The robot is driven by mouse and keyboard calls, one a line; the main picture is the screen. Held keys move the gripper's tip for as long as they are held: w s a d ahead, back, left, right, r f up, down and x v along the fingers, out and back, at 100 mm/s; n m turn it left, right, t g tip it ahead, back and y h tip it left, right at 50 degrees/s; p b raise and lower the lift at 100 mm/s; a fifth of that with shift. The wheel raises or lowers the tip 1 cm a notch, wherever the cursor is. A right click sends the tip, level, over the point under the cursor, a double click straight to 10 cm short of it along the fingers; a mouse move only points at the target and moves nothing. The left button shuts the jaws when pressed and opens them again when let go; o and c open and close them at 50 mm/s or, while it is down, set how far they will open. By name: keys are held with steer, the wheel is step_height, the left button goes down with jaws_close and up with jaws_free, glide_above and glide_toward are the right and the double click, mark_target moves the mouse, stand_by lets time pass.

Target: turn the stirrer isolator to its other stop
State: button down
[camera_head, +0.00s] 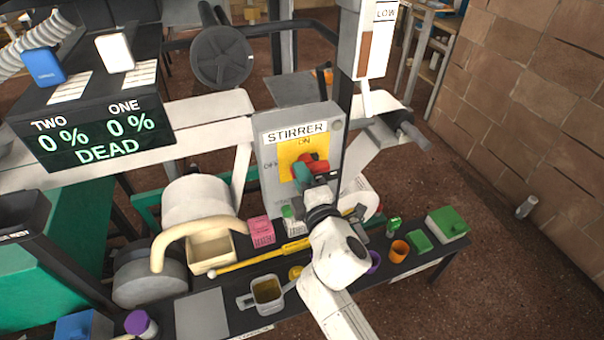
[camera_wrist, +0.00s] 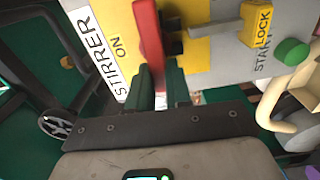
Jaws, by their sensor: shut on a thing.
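The stirrer isolator is a grey box (camera_head: 269,170) labelled STIRRER with a yellow plate (camera_head: 287,151). ON is at the plate's top and OFF at its left. Its red handle (camera_head: 317,163) lies roughly crosswise in the head view, not upright towards ON. The red handle (camera_wrist: 148,35) also shows in the wrist view, beside the word ON. My gripper (camera_head: 304,174) is at the handle, its dark green fingers (camera_wrist: 162,82) shut on the handle's near end. The fingers and wrist hide part of the handle and plate.
A yellow LOCK piece (camera_wrist: 258,25) and a green START button (camera_wrist: 292,51) are close beside the plate. The bench below holds a pink block (camera_head: 261,231), a cream bin (camera_head: 211,252), an orange cup (camera_head: 399,251) and green boxes (camera_head: 447,223). A post (camera_head: 346,80) stands behind.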

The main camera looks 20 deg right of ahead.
steer(key=shift+w+r+n, duration=0.1)
steer(key=shift+n, duration=0.2)
stand_by(0.4)
steer(key=c, duration=1.2)
jaws_free()
steer(key=shift+o, duration=0.8)
steer(key=s, duration=1)
steer(key=shift+s, duration=0.4)
steer(key=shift+f, duration=0.2)
